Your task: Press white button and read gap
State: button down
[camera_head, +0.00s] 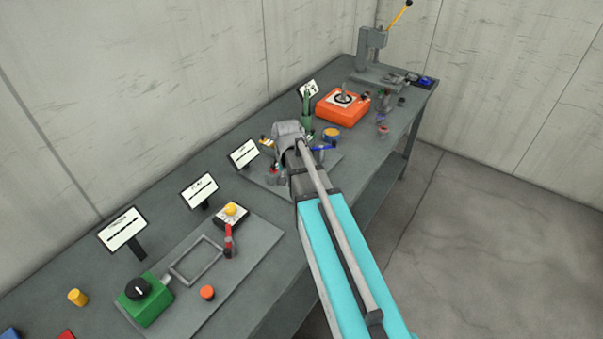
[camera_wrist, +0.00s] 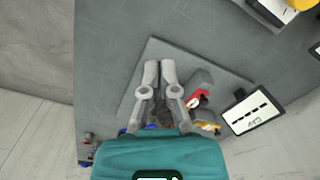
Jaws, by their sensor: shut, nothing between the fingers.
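My gripper (camera_wrist: 160,70) shows in the wrist view, its two grey fingers together with nothing between them, over the grey plate (camera_wrist: 150,58) on the bench. In the head view my wrist hides most of it above the middle plate. No white button can be made out clearly in either view; the wrist or fingers may hide it. A small display panel (camera_wrist: 250,110) beside the plate carries dark marks too small to read; a matching panel (camera_head: 243,153) stands behind the plate in the head view. A red-and-black clamp-like part (camera_wrist: 198,92) lies right of the fingers.
The grey bench (camera_head: 165,195) runs along the wall. Nearer are a green box (camera_head: 146,304) with a black knob, an orange button (camera_head: 207,292) and a yellow button (camera_head: 231,209). Farther are an orange box (camera_head: 343,110) and a grey press (camera_head: 372,55).

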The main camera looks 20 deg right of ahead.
jog(key=w+d+r+m+p, duration=0.2)
jog(key=w+d+m, duration=0.3)
jog(key=w+d, duration=0.4)
jog(key=shift+w+r+m, duration=0.4)
jog(key=shift+w+r, duration=0.2)
jog(key=shift+w, duration=0.1)
jog(key=shift+f, duration=0.25)
notch_tip(320, 180, down, 14)
jog(key=b, duration=1.3)
jog(key=shift+r+b, duration=0.2)
jog(key=shift+b, duration=0.15)
jog(key=shift+f, duration=0.1)
